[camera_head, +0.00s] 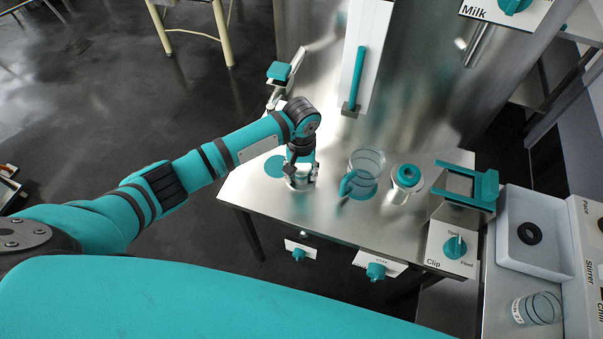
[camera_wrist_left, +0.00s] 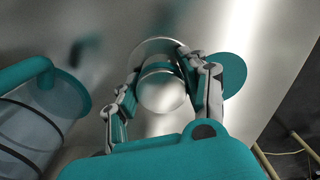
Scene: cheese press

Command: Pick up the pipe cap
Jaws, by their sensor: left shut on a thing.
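The pipe cap (camera_wrist_left: 163,95) appears to be the round, shiny metal piece with a teal band, seen between my left fingers in the left wrist view. My left gripper (camera_wrist_left: 160,90) is shut on it, one finger on each side. In the head view my left gripper (camera_head: 301,178) points down over the steel table, with a metal rim (camera_head: 300,185) showing at its fingertips. The fingers and wrist hide most of the piece there. I cannot tell whether it touches the table. My right gripper is not in view.
A glass jug (camera_head: 371,159) with a teal handle stands just right of the left gripper. A flat teal disc (camera_head: 274,166) lies left of the gripper.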

